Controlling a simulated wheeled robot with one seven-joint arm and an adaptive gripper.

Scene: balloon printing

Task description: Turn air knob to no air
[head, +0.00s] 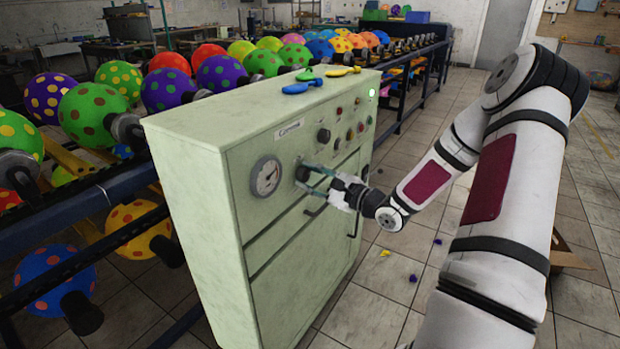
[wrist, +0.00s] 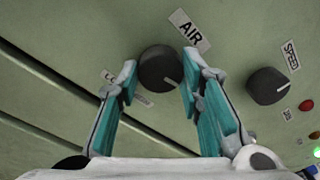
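The air knob (wrist: 158,68) is a round dark knob with a pale pointer line, below the AIR label (wrist: 189,31) on the pale green cabinet. The pointer aims to the lower right in the wrist view. My gripper (wrist: 160,80) has its two teal-padded fingers on either side of the knob, spread apart. Whether the pads touch the knob is unclear. In the head view the gripper (head: 318,178) is at the cabinet front, and the air knob (head: 302,172) shows at its fingertips. A small label left of the knob is partly hidden by a finger.
A pressure gauge (head: 266,176) sits left of the air knob. The speed knob (wrist: 266,86) is to its right, with several coloured buttons beyond. Flat balloons (head: 301,86) lie on the cabinet top (head: 215,118). Racks of dotted balloons stand behind.

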